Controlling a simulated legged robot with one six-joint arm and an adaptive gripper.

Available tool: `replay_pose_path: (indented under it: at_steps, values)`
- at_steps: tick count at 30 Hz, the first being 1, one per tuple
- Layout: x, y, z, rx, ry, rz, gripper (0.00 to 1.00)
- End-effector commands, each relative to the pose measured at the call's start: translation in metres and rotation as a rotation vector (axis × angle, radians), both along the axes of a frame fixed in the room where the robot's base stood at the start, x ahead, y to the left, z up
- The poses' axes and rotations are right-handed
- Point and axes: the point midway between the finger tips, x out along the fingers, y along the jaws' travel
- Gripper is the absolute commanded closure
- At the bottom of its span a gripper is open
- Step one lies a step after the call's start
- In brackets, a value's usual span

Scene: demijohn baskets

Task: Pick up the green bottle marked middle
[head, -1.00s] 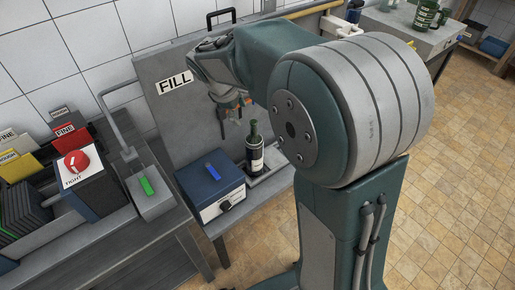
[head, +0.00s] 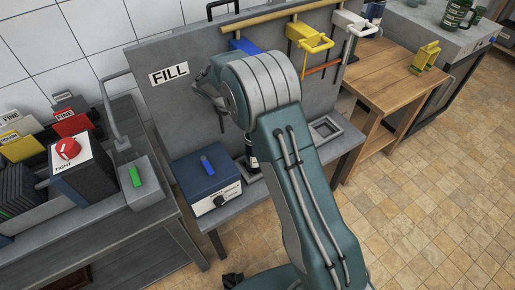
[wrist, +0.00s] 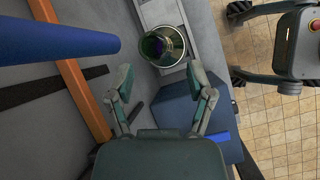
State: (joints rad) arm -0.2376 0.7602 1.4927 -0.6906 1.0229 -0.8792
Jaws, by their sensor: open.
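A dark green bottle (head: 252,162) with a pale label stands on the grey bench beside the blue box. My arm hides most of it in the head view. In the wrist view I look down on the bottle (wrist: 163,47), which stands in a pale tray; its marking cannot be read. My gripper (wrist: 160,82) is open and empty, with its two fingers spread apart. The bottle lies just beyond the fingertips, roughly centred on the gap.
A blue box (head: 206,178) stands close left of the bottle, before the upright FILL panel (head: 168,74). Yellow (head: 309,38) and white (head: 352,24) fittings hang at the panel's top. Other green bottles (head: 458,12) stand far right. A wooden table (head: 397,75) is at right.

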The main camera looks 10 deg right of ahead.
Motion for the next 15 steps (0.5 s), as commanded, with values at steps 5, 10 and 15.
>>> replay_pose_path:
  at_steps: [5,10,15]
  values:
    - [0.003,-0.026,-0.028,0.01,0.004,-0.004,0.32]
    - [0.005,-0.043,-0.043,0.019,0.002,-0.004,0.32]
    - [0.006,-0.04,-0.045,0.015,0.0,-0.003,0.32]
